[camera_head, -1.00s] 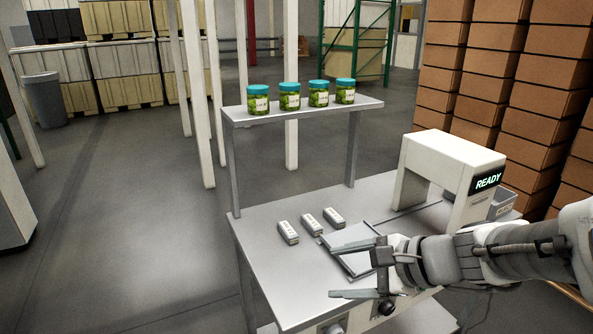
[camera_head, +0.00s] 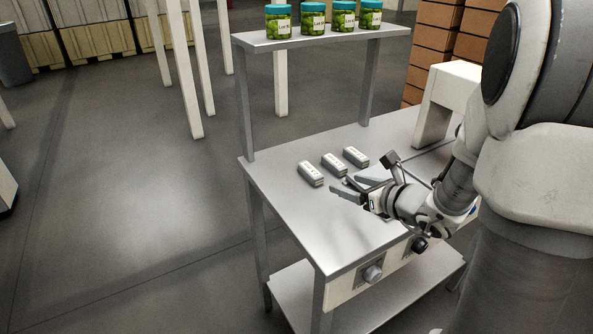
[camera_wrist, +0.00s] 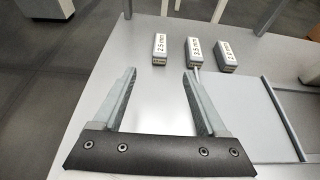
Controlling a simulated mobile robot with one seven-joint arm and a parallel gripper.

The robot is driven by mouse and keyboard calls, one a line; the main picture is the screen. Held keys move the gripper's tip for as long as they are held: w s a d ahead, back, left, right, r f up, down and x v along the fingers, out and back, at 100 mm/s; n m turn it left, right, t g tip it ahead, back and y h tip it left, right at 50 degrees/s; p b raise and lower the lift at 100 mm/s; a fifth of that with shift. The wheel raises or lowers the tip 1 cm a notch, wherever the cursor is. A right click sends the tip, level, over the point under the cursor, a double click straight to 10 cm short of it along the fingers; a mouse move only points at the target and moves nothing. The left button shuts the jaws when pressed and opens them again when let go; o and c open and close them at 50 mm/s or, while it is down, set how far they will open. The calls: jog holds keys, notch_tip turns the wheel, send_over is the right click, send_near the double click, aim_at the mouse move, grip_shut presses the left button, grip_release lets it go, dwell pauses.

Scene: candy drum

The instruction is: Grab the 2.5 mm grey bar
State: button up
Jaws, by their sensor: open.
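Three small pale grey bars lie in a row on the grey metal table. The 2.5 mm bar (camera_wrist: 160,49) is the leftmost in the wrist view, its label facing up. It is also the leftmost bar in the head view (camera_head: 311,174), where its label is too small to read. The middle bar (camera_wrist: 194,51) and right bar (camera_wrist: 227,56) carry other labels. My gripper (camera_wrist: 159,74) is open and empty. Its fingers point toward the bars, and the 2.5 mm bar appears beyond the gap between the fingertips, apart from them. In the head view my gripper (camera_head: 343,187) is just right of that bar.
A white machine (camera_head: 436,110) stands at the table's right. A raised shelf (camera_head: 330,38) with several green jars is behind. The table (camera_head: 305,225) is clear in front of the bars.

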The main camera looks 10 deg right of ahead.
jog(key=b, duration=0.2)
send_near(313, 171)
jog(key=x, duration=0.5)
jog(key=shift+f, duration=0.25)
jog(key=shift+b+x, duration=0.4)
jog(key=shift+x, duration=2.5)
jog(key=shift+r, duration=0.2)
grip_shut()
